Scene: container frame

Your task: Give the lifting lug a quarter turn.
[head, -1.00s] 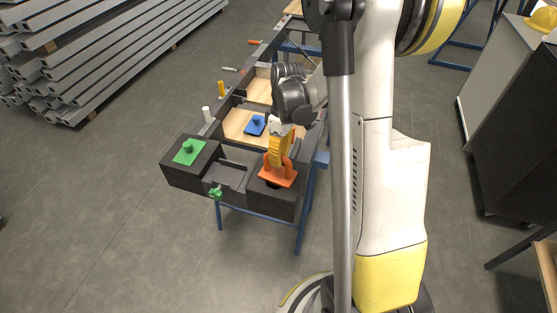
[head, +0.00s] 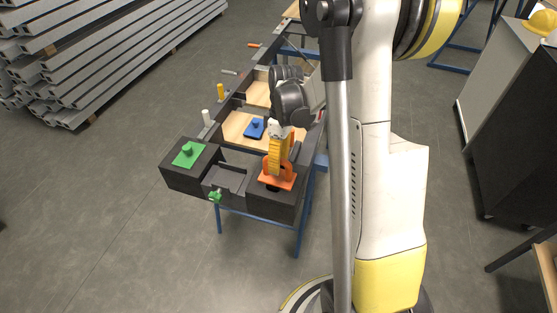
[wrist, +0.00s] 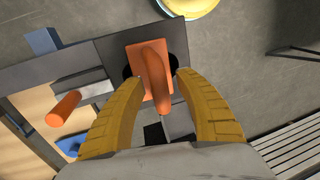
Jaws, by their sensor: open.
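The orange lifting lug, a flat plate with a raised loop, sits on the dark block (head: 270,202) at the near right of the frame in the head view (head: 287,180). In the wrist view the lug (wrist: 152,68) lies between the two yellow fingers of my gripper (wrist: 156,82). The fingers are spread, one on each side of the lug, and a gap shows beside the loop. In the head view my gripper (head: 275,170) is low over the lug and hides part of its loop. I cannot tell whether a finger touches it.
A green knobbed plate (head: 188,154) sits on the left dark block, with a green knob (head: 216,195) in front. A blue knobbed plate (head: 254,128) lies in a wooden compartment. An orange cylindrical handle (wrist: 65,108) stands left of the fingers.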

